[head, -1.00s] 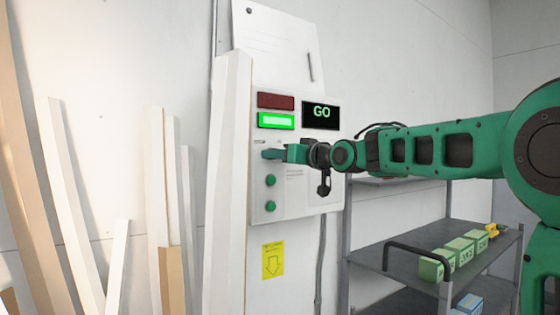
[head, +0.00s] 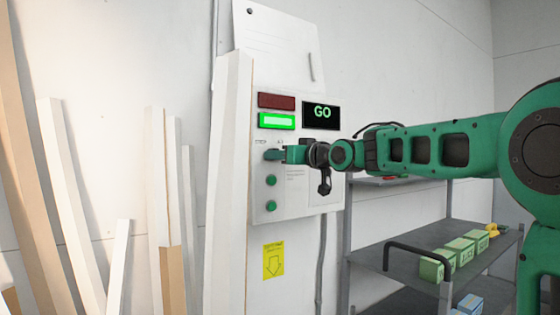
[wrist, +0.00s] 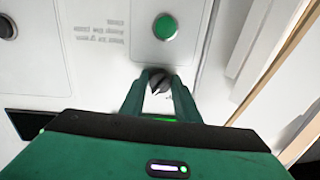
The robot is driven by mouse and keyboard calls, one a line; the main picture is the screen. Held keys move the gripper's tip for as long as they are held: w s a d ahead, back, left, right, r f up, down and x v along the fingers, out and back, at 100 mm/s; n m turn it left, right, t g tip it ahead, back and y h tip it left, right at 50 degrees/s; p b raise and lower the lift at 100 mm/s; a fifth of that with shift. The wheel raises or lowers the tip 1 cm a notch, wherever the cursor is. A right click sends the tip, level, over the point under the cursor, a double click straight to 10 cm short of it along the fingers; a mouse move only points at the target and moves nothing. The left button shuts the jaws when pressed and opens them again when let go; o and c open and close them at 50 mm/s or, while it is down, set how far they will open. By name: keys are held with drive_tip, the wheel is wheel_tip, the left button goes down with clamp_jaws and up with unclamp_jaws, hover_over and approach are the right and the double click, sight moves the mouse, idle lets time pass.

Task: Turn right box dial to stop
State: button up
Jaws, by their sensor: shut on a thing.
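The control box (head: 300,207) is a light grey panel on the wall, with a dark red lamp (head: 276,101), a lit green lamp (head: 277,121) and a black display (head: 321,115) reading GO in green. It is the only such box in view. My gripper (head: 273,155) reaches it from the right, below the lamps, and hides the dial in the head view. In the wrist view, my gripper (wrist: 158,84) is shut on the small black dial (wrist: 157,80), one finger on each side. The dial's exact setting is unclear.
White boards (head: 229,190) lean close at the box's left. A shelf (head: 400,258) with green blocks (head: 460,250) stands right. A yellow arrow sign (head: 273,261) is below.

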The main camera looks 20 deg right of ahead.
drive_tip(key=shift+w+d+r+n+h, duration=0.1)
drive_tip(key=shift+n+h, duration=0.15)
drive_tip(key=shift+n, duration=2.15)
drive_tip(key=shift+s+d+r+n+h, duration=0.1)
drive_tip(key=shift+n+h, duration=0.1)
drive_tip(key=shift+n, duration=2.2)
drive_tip(key=shift+w+d+r+n+h, duration=0.1)
drive_tip(key=shift+n+h, duration=0.15)
drive_tip(key=shift+n, duration=2.15)
drive_tip(key=shift+a, duration=0.1)
drive_tip(key=o, duration=1)
drive_tip(key=shift+w+f, duration=0.1)
drive_tip(key=shift+o, duration=0.2)
